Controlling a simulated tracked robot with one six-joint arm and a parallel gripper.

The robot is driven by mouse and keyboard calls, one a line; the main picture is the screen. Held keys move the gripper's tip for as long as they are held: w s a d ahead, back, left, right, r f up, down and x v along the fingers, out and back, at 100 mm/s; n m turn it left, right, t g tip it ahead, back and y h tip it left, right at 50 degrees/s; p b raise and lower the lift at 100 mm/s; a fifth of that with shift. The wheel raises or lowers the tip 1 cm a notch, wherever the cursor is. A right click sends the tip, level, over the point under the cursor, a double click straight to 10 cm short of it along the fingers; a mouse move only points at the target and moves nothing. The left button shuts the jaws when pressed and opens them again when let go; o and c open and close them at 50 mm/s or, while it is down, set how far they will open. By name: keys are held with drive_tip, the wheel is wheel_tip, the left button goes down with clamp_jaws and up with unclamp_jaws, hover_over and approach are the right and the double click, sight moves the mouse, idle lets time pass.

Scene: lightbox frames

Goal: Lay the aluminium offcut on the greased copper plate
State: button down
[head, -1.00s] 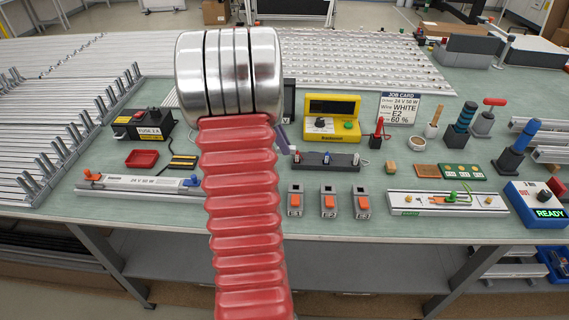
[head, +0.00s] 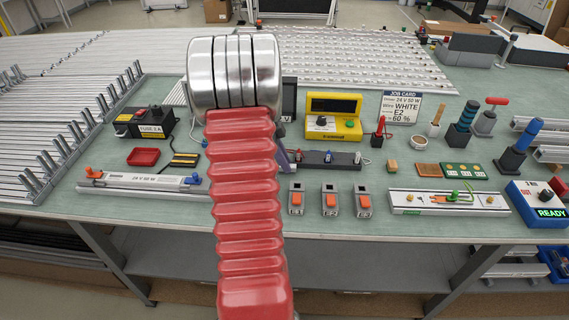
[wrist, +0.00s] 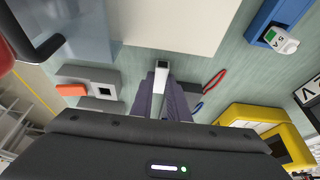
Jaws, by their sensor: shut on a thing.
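The copper plate (head: 428,170) lies flat on the bench at right of centre in the head view, a small brown square beside a green board. In the wrist view my gripper (wrist: 164,92) has its dark purple fingers shut on a small pale metal piece with a dark open end, which looks like the aluminium offcut (wrist: 162,66). The piece sticks out beyond the fingertips, above the green bench top. In the head view my red arm hides most of the gripper and the offcut. The copper plate cannot be made out in the wrist view.
A yellow device (head: 333,117) stands further back.

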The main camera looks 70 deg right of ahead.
drive_tip(key=shift+f, duration=0.25)
drive_tip(key=shift+f, duration=0.1)
drive_tip(key=c, duration=1.7)
unclamp_jaws()
drive_tip(key=v, duration=1.2)
drive_tip(key=shift+w, duration=0.1)
